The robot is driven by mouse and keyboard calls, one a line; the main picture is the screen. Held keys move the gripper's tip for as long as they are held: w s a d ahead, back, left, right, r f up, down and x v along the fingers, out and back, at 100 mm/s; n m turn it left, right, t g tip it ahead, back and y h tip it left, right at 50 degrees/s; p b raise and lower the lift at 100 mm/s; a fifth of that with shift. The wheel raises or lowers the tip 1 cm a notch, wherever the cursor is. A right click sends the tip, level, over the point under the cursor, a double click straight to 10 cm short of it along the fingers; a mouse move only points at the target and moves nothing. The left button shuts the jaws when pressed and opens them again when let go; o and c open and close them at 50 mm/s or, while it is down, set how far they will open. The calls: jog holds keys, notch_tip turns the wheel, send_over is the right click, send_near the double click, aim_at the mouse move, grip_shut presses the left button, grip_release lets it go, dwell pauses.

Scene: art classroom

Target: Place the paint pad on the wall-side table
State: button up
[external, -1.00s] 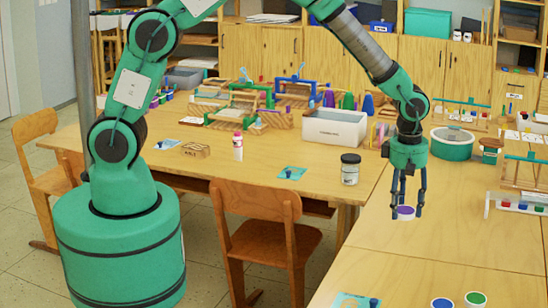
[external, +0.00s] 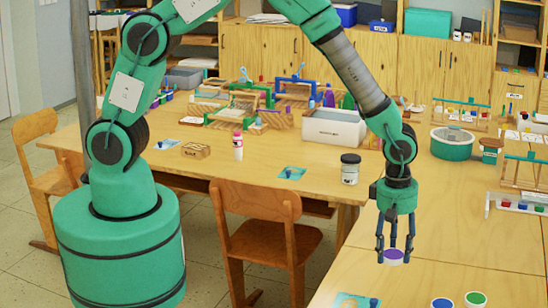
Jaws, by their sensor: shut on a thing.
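The paint pad is a small round white-sided pad with a purple top (external: 393,256). My gripper (external: 394,252) points straight down with its fingers closed around the pad. The pad is over the right-hand table (external: 440,240), near its left edge; I cannot tell whether it touches the wood. A blue pad (external: 441,303) and a green pad (external: 475,299) sit at the front of the same table. Which table is the wall-side one is not clear from this view.
A teal card with a dark blue knob (external: 357,301) lies left of the blue pad. A round green tub (external: 452,143) and racks stand farther back. A lidded jar (external: 350,168) stands on the left table (external: 200,166). A chair (external: 256,225) stands in front of it.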

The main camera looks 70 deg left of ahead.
aim_at(394, 254)
jog(key=shift+f, duration=1.9)
jog(key=shift+w, duration=0.15)
jog(key=w+d+b, duration=0.1)
jog(key=w+d, duration=0.1)
jog(key=w, duration=0.2)
jog(key=w+d+f, duration=0.1)
jog(key=w+d, duration=0.2)
jog(key=w, duration=0.2)
jog(key=w+d+b, duration=0.1)
jog(key=w+d, duration=0.1)
jog(key=w, duration=0.2)
jog(key=shift+w+d+f+b, duration=0.15)
jog(key=shift+w+f+b, duration=0.05)
jog(key=shift+f+b, duration=0.1)
jog(key=shift+w+d, duration=0.15)
jog(key=shift+w, duration=0.1)
jog(key=shift+f+b, duration=0.6)
jog(key=shift+f, duration=1.1)
jog(key=shift+f, duration=0.2)
